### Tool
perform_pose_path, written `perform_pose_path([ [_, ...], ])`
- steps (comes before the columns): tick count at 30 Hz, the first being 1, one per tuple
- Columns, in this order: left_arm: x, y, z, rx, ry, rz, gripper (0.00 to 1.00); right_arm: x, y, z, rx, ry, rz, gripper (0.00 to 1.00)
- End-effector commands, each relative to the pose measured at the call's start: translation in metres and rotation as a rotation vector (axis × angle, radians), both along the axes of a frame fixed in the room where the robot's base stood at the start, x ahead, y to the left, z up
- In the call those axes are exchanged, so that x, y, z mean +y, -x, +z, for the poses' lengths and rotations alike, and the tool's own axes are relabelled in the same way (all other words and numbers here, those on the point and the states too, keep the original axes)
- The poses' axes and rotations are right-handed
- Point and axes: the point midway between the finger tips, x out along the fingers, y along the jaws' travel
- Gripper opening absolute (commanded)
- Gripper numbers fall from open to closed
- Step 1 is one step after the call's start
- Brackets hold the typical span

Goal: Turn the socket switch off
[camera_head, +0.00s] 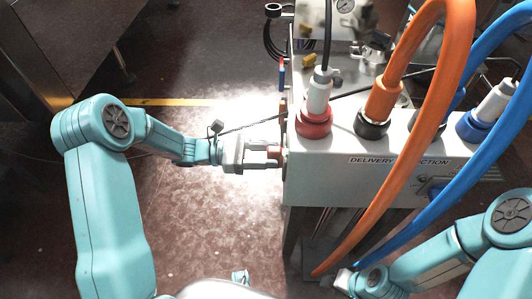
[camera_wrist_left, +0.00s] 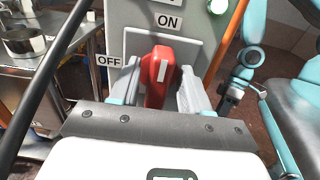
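The socket switch is a red knob (camera_wrist_left: 158,75) on the end of a grey socket box (camera_head: 330,185). In the left wrist view its white stripe points up toward the ON label (camera_wrist_left: 168,21); the OFF label (camera_wrist_left: 109,61) is to its left. My left gripper (camera_head: 265,157) is at the switch, with one finger on each side of the knob. In the left wrist view the fingers (camera_wrist_left: 160,92) stand apart with narrow gaps beside the knob; firm contact does not show. My right gripper (camera_head: 343,281) is low, below the box; its fingers are too small to read.
An orange hose (camera_head: 437,95) and a blue hose (camera_head: 478,150) arc from the box top and hang in front of it. A grey plug (camera_head: 319,92) stands in a red socket. A metal table with a pot (camera_wrist_left: 22,42) is at the left. The floor left of the box is clear.

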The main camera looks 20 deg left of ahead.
Motion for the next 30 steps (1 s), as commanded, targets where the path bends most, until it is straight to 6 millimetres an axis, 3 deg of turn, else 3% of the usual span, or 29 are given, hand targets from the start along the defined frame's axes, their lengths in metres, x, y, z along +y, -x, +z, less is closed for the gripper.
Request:
perform_pose_path([
  [1,0.000,0.000,0.000,0.000,0.000,0.000,0.28,0.000,0.000,0.000,0.000,0.000,0.000,0.43],
  [3,0.000,0.000,0.000,0.000,0.000,0.000,0.06,0.000,0.000,0.000,0.000,0.000,0.000,0.43],
  [4,0.000,0.000,0.000,0.000,0.000,0.000,0.00,0.000,0.000,0.000,0.000,0.000,0.000,0.43],
  [17,0.000,0.000,0.003,0.075,0.022,-0.001,0.00,0.000,0.000,0.011,0.000,0.000,0.000,0.43],
  [30,0.002,-0.004,0.003,0.431,0.124,-0.001,0.00,0.000,0.000,0.048,0.000,0.000,0.000,0.43],
])
